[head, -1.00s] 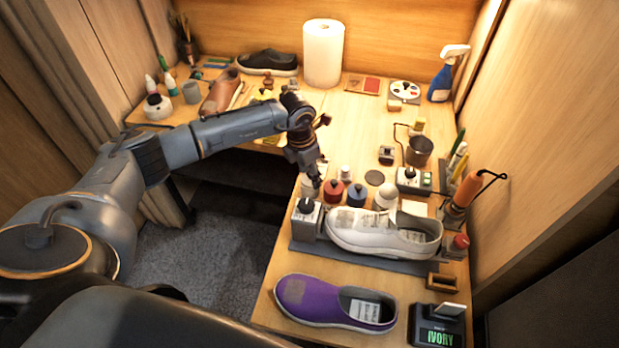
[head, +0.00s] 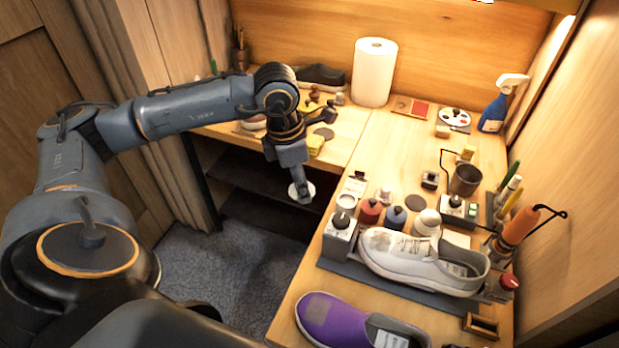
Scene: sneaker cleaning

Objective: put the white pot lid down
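The white pot lid (head: 309,192) is a small pale disc at the tip of my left gripper (head: 299,183). The gripper looks shut on it, though the fingers are small and partly dark. The lid hangs over the gap left of the right-hand table, in front of a dark lower shelf. My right gripper is not in view.
A dark disc (head: 415,203) lies behind the pots. The table (head: 385,150) is clear farther back. A purple shoe (head: 335,318) is in front.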

